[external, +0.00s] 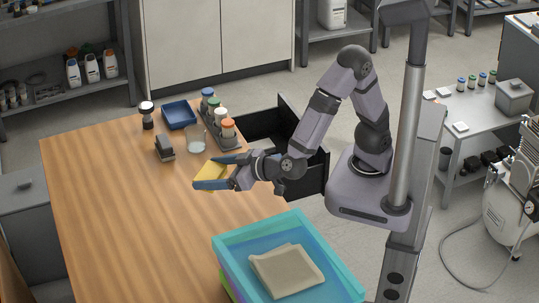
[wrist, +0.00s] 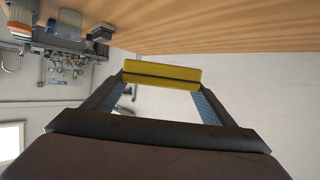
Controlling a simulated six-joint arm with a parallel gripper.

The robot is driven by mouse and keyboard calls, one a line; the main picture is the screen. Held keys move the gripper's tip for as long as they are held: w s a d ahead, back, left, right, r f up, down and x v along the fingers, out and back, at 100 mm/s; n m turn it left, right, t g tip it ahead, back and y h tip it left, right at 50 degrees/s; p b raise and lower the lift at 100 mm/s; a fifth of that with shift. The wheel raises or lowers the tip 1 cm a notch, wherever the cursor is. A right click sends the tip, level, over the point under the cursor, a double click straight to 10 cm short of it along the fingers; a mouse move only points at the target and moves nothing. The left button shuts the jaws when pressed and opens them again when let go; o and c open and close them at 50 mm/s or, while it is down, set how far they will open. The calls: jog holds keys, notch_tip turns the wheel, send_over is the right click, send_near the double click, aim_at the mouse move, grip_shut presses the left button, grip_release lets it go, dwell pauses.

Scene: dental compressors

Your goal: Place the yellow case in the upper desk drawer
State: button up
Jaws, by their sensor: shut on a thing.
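The yellow case (external: 209,173) is held between the fingers of my gripper (external: 217,173), above the wooden desk. In the wrist view the yellow case (wrist: 161,75) spans the gap between the blue-padded fingers of my gripper (wrist: 162,80). The black upper desk drawer (external: 291,139) is pulled open at the desk's right side, behind my forearm. The part of it that I can see inside looks empty, but my arm hides some of it.
A tray of bottles (external: 219,128), a glass (external: 195,141), a blue tray (external: 179,115), a dark stand (external: 164,149) and a small jar (external: 147,115) stand at the desk's back. A teal bin (external: 225,247) with a folded cloth (external: 286,270) is in front. The desk's left side (external: 105,200) is clear.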

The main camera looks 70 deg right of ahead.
jog(key=shift+r+p, duration=1)
jog(key=shift+r, duration=0.6)
jog(key=shift+f, duration=0.2)
jog(key=b, duration=0.8)
send_over(214, 221)
notch_tip(214, 221, down, 6)
jog(key=shift+a+r, duration=0.15)
jog(key=shift+r, duration=0.1)
jog(key=f+b, duration=0.1)
jog(key=b, duration=0.1)
jog(key=shift+f+b, duration=0.2)
jog(key=shift+b, duration=0.2)
jog(key=shift+f+b, duration=1)
jog(key=shift+f, duration=4)
jog(key=shift+f, duration=0.1)
